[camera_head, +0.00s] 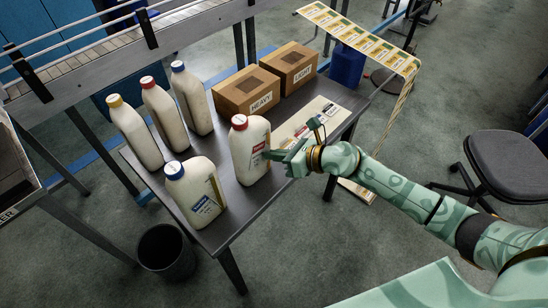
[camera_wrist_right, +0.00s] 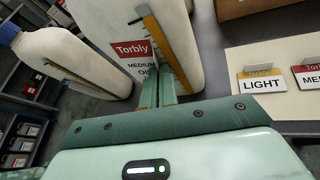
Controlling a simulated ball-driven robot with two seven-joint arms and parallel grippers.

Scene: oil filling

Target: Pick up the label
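A pale sheet (camera_head: 318,104) on the table holds small labels. In the right wrist view a yellow-topped LIGHT label (camera_wrist_right: 262,82) and a red-topped label (camera_wrist_right: 309,76), cut off by the picture edge, lie on it. A red-capped bottle (camera_head: 244,153) stands upright at the table's edge; its red and white Torbly MEDIUM label (camera_wrist_right: 133,50) faces my right gripper. My right gripper (camera_head: 274,155) is at this bottle's side, left of the sheet. Its fingers (camera_wrist_right: 158,88) look closed together, with nothing visible between them. Whether they touch the bottle is unclear. My left gripper is out of view.
A blue-capped bottle (camera_head: 196,193) stands in front, and several more bottles (camera_head: 164,118) stand behind to the left. HEAVY (camera_head: 246,91) and LIGHT (camera_head: 290,67) boxes stand at the back. A label strip (camera_head: 360,40) hangs behind. A bin (camera_head: 166,252) and chair (camera_head: 505,160) flank the table.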

